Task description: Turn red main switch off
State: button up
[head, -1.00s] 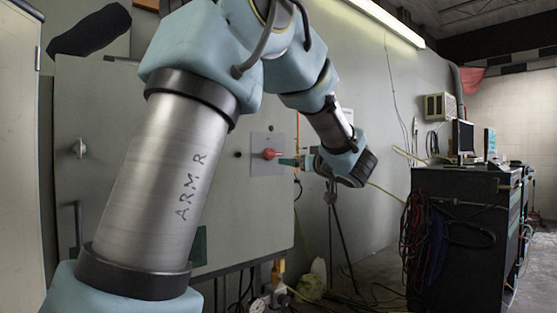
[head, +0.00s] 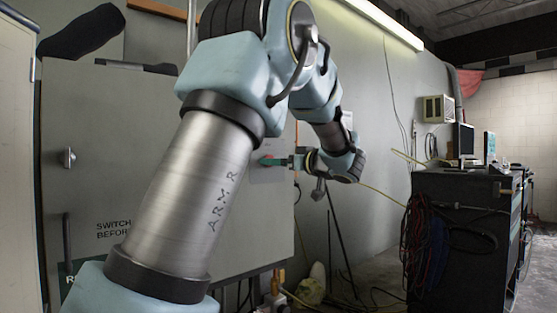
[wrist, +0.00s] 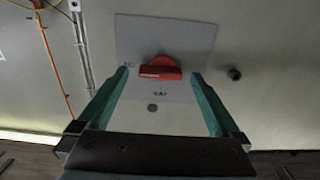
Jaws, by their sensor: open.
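The red switch handle (wrist: 160,70) sits on a light grey plate (wrist: 200,38) on the grey cabinet. In the wrist view it lies between the two green fingertips of my gripper (wrist: 160,74), with a gap on each side. My gripper is open and holds nothing. In the head view my gripper (head: 268,161) reaches in from the right, its fingertips at the switch plate. The red handle is mostly hidden behind the fingers there. I cannot tell whether a finger touches it.
The cabinet door (head: 110,125) has a grey knob (head: 69,157) and partly hidden black lettering. A thin black stand (head: 342,235) is right of the cabinet. A dark equipment cart (head: 465,240) with hanging cables stands further right. Orange conduit (wrist: 52,62) runs near the plate.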

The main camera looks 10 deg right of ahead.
jog(key=shift+w+a, duration=0.25)
jog(key=shift+w, duration=0.1)
jog(key=shift+c, duration=0.2)
jog(key=c, duration=1.3)
jog(key=shift+f+n, duration=0.1)
jog(key=shift+n, duration=0.3)
jog(key=shift+s+a+n+b, duration=0.1)
jog(key=shift+n+b, duration=7.65)
jog(key=shift+n, duration=0.85)
jog(key=shift+r, duration=0.2)
